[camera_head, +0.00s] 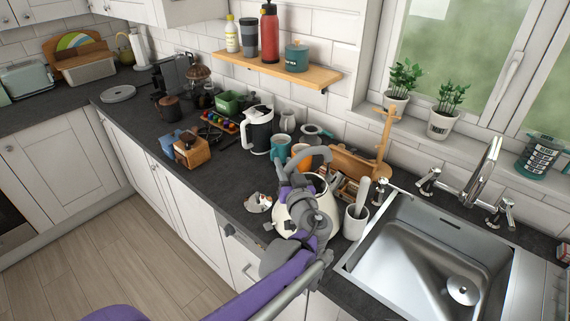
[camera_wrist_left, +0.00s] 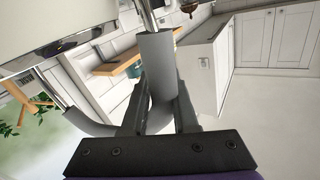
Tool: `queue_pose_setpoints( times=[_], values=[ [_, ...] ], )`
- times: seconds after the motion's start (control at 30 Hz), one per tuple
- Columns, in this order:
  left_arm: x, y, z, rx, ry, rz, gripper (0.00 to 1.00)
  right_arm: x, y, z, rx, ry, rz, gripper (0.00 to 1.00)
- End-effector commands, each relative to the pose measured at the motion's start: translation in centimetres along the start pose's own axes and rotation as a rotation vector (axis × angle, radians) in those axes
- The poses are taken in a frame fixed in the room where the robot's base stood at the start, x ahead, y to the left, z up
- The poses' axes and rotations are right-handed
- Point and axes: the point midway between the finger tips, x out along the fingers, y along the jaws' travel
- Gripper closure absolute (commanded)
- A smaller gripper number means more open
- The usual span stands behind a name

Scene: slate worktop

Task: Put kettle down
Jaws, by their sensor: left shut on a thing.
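The cream-white kettle (camera_head: 283,217) with a grey arched handle is at the front of the slate worktop, left of the sink. My left gripper (camera_head: 300,186) is shut on the kettle's handle, and my purple arm hides part of the kettle's body. In the left wrist view the two fingers of the gripper (camera_wrist_left: 160,112) close around the grey handle (camera_wrist_left: 158,62), and the cream kettle body (camera_wrist_left: 55,22) shows at upper left. I cannot tell whether the kettle's bottom touches the worktop. My right gripper is not in view.
A small shiny round item (camera_head: 258,203) lies left of the kettle. A white utensil pot (camera_head: 355,223) stands close to its right, before the sink (camera_head: 425,255). Mugs (camera_head: 281,146), a wooden mug tree (camera_head: 382,150) and a white-and-black jug (camera_head: 258,131) stand behind. Bare worktop (camera_head: 215,180) lies left.

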Motion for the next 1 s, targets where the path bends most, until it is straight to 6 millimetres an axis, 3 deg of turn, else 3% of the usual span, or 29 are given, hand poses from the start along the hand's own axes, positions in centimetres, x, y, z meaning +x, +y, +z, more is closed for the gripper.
queue_pose_setpoints(
  times=[0.03, 0.07, 0.2, 0.57, 0.67, 1.0],
  values=[
    [0.0, 0.0, 0.1, -0.001, 0.001, -0.001, 1.00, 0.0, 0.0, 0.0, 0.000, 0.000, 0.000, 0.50],
    [0.0, 0.1, 0.2, 0.000, 0.000, 0.000, 0.67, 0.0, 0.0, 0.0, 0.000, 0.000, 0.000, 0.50],
    [0.0, 0.1, 0.1, 0.000, 0.000, 0.000, 0.43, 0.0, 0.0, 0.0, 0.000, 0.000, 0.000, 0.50],
    [-0.2, 0.0, -0.1, 0.000, 0.000, 0.001, 0.43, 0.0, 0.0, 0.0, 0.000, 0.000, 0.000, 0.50],
    [-1.5, 0.0, -0.1, 0.000, 0.000, 0.002, 0.43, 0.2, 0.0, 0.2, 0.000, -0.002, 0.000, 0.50],
    [-8.7, 0.1, 0.0, -0.001, 0.000, 0.005, 0.43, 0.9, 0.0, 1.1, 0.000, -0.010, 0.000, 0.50]
  ],
)
